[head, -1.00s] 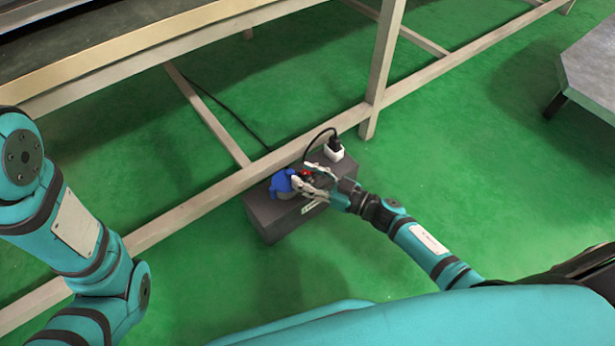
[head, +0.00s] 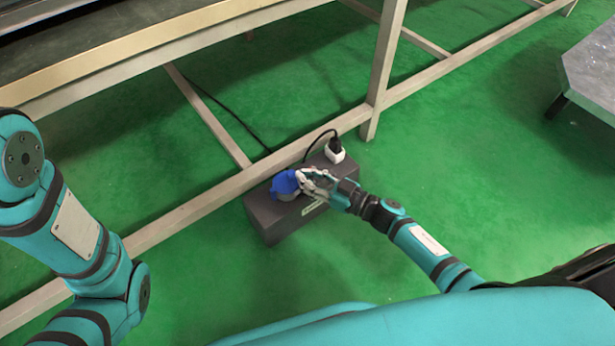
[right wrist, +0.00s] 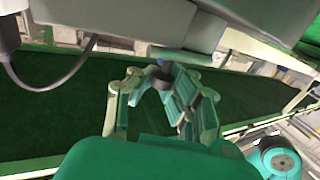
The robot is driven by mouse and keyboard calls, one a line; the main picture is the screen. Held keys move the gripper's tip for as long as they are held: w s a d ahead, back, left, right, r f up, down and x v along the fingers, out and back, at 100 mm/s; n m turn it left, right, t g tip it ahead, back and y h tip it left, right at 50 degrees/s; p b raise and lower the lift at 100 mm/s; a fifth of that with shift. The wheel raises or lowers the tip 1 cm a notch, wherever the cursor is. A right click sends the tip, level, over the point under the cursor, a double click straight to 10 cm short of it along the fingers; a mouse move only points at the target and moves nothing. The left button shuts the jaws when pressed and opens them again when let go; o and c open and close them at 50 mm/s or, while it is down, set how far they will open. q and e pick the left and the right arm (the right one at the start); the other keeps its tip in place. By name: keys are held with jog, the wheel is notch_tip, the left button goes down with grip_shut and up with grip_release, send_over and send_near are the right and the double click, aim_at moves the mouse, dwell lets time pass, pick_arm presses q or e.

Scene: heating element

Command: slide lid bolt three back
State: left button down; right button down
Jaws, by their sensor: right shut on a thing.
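A dark grey box (head: 268,217) stands on the green floor beside the frame's lower beam. A blue cap-like part (head: 284,184) sits on its top. My right gripper (head: 302,180) is at the box top, just right of the blue part, with its fingers drawn together. In the right wrist view the fingertips (right wrist: 160,82) meet at a small dark round piece (right wrist: 161,73), probably the lid bolt, under a grey body. The fingers hide most of it, and I cannot tell which bolt it is. My left arm shows at the left, but its gripper is out of view.
A white socket with a black plug (head: 335,149) stands at the box's right end, its black cable looping behind. A pale beam (head: 215,202) runs close behind the box, and a post (head: 382,75) rises at the right. The green floor in front is clear.

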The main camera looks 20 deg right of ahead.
jog(key=shift+s+f, duration=0.15)
jog(key=shift+s, duration=0.05)
jog(key=d, duration=0.2)
jog(key=w+d, duration=0.1)
jog(key=shift+d, duration=0.4)
jog(key=c, duration=1.2)
grip_release()
jog(key=shift+d, duration=0.1)
jog(key=shift+w, duration=0.1)
jog(key=v, duration=1.2)
